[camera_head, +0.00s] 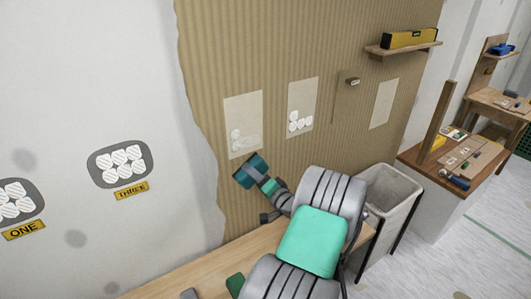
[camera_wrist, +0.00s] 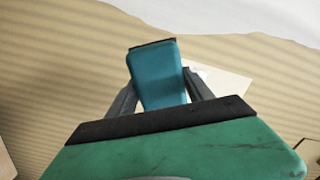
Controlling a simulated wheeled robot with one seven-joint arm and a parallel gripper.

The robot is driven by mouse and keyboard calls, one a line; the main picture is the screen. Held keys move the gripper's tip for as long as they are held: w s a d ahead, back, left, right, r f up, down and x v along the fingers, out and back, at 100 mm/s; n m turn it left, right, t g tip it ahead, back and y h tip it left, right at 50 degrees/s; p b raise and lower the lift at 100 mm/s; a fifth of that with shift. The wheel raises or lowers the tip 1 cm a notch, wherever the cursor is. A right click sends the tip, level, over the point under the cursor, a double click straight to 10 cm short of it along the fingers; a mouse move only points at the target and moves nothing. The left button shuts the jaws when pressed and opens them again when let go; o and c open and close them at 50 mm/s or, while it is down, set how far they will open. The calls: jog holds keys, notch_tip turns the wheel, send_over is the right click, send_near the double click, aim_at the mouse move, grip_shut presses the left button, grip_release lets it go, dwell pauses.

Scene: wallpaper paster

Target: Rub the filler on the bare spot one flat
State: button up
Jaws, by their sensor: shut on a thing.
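My gripper (camera_head: 268,186) is shut on a teal block-shaped tool (camera_head: 250,171); in the wrist view the tool (camera_wrist: 158,78) sits between the fingers. The tool is just below the left cream patch (camera_head: 252,108) on the brown wallpaper; I cannot tell if it touches the wall. This patch has white dabs and a fainter smear (camera_head: 248,141) low down. A grey oval (camera_head: 38,195) with several white hatched discs is at the far left, above a yellow tag reading ONE (camera_head: 24,229). In the wrist view the tool partly hides a pale patch (camera_wrist: 226,82).
A second cream patch (camera_head: 303,92) holds several white dabs. A third patch (camera_head: 384,103) looks bare. Another grey oval (camera_head: 98,166) has a THREE tag (camera_head: 132,191). A wooden bench (camera_head: 185,279) runs below; a bin (camera_head: 392,190) stands right. A shelf (camera_head: 403,49) juts out.

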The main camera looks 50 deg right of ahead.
aim_at(235, 143)
jog(key=shift+s+a+f+m+h, duration=0.35)
jog(key=shift+a+f+m, duration=0.3)
jog(key=shift+m, duration=0.45)
jog(key=m, duration=0.3)
jog(key=r+m, duration=0.1)
jog(key=shift+s+d+m+h, duration=0.2)
jog(key=shift+d+m+h, duration=0.1)
jog(key=shift+h, duration=0.05)
jog(key=shift+f, duration=0.1)
jog(key=x, duration=0.6)
jog(key=shift+w, duration=0.25)
jog(key=shift+x, duration=1.35)
dwell(0.4)
dwell(2.0)
jog(key=shift+r, duration=3.1)
